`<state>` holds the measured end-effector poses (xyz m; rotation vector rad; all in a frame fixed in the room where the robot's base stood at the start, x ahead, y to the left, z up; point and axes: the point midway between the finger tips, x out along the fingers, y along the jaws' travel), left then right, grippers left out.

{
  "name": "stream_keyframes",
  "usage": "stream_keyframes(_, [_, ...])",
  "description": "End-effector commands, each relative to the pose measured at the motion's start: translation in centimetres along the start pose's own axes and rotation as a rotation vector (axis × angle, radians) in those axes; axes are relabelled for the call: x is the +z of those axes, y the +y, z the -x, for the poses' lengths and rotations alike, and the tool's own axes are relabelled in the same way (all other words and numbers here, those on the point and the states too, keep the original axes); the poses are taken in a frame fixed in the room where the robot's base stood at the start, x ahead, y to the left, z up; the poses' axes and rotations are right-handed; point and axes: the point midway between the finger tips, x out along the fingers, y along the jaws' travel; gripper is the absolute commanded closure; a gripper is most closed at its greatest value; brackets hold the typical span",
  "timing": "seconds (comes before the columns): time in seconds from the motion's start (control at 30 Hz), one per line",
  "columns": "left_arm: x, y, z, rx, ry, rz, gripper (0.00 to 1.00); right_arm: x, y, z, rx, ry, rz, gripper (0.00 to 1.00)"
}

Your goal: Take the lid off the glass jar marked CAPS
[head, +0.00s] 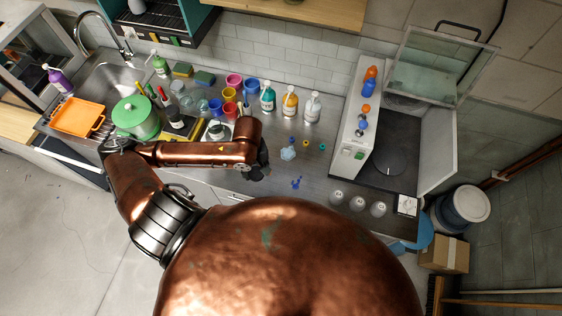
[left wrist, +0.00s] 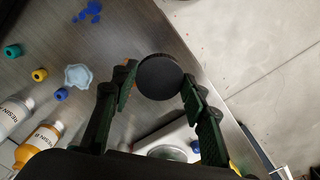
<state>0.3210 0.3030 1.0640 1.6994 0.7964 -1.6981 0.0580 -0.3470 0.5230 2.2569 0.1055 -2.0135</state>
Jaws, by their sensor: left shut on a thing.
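My left gripper (left wrist: 160,95) has its green-black fingers closed on a round black disc (left wrist: 160,77) that looks like a lid. In the head view the left gripper (head: 260,168) is over the front part of the bench, and what it holds is mostly hidden by the arm. The disc hides whatever is directly below it. Three clear jars stand in a row at the bench's front right: a left one (head: 336,198), a middle one (head: 357,203) and a right one (head: 378,209). Their markings are too small to read. My right gripper is not in view.
A pale blue dish (left wrist: 78,77), blue parts (left wrist: 90,12) and small coloured caps lie left of the gripper. Resin bottles (left wrist: 40,143) stand behind. A white scale-like thing (head: 216,130) is near the forearm. The bench front edge is close.

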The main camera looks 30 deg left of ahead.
Motion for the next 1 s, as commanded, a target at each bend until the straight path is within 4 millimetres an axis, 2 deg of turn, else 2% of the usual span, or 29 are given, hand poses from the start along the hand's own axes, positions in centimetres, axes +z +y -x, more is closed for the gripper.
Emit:
stream_keyframes(0.03, [0.2,-0.4,0.2,-0.001,-0.001,0.013,0.88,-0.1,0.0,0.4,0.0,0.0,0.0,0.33])
stream_keyframes(0.13, [0.0,-0.2,-0.3,0.001,0.002,0.028,0.88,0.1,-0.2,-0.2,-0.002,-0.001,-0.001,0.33])
stream_keyframes(0.33, [-1.0,1.8,-1.8,0.001,0.005,0.028,0.88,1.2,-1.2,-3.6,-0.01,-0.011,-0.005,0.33])
stream_keyframes(0.4, [-1.7,3.4,-2.0,0.0,-0.001,0.03,0.88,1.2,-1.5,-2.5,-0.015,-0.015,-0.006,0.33])
stream_keyframes(0.6, [-3.9,7.7,-3.8,0.001,0.001,0.029,0.88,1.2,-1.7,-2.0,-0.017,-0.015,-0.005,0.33])
stream_keyframes(0.8, [-5.1,10.2,-7.6,-0.002,-0.001,0.029,0.88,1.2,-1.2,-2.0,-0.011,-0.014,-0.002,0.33])
stream_keyframes(1.0, [-5.8,11.4,-9.3,-0.002,0.0,0.027,0.88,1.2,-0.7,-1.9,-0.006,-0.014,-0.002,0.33])
